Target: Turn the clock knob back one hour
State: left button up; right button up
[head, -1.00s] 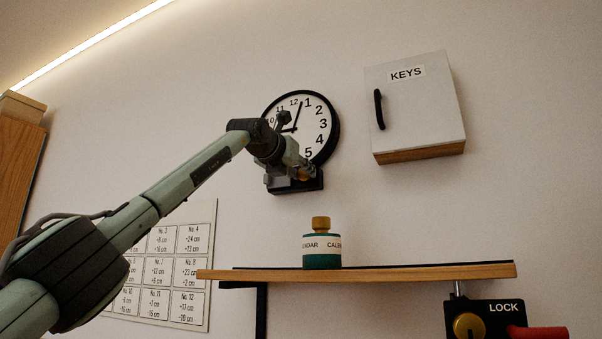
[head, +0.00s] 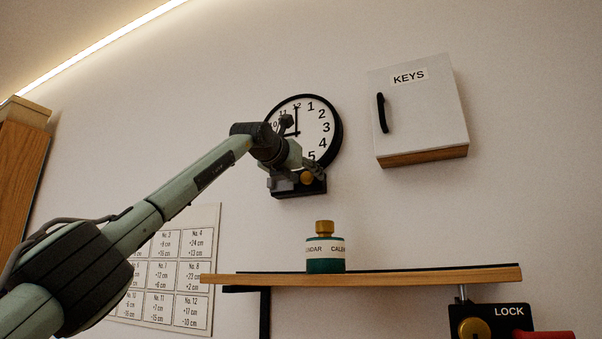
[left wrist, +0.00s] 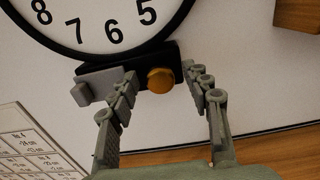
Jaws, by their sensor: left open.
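The round wall clock (head: 325,141) has a black rim and a white face. Its long hand points up at 12 and its short hand points left, about 9, partly behind my arm. Its gold knob (head: 307,178) sits on a dark block under the dial. In the left wrist view the knob (left wrist: 160,79) shows clear between the fingertips, with a gap on each side. My left gripper (head: 302,174) is open at the knob; it also shows in the left wrist view (left wrist: 158,78). A grey block (left wrist: 100,84) sits left of the knob. My right gripper is out of view.
A wooden shelf (head: 400,276) below the clock bears a teal calendar pot (head: 325,265) with a gold top. A white KEYS cabinet (head: 418,110) hangs to the right. A LOCK box (head: 497,318) is lower right. A number chart (head: 170,270) hangs lower left.

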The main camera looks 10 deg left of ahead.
pick_arm(q)
jog(key=s+a, duration=0.2)
jog(key=s, duration=0.9)
jog(key=shift+s+a, duration=0.15)
jog(key=shift+s, duration=0.25)
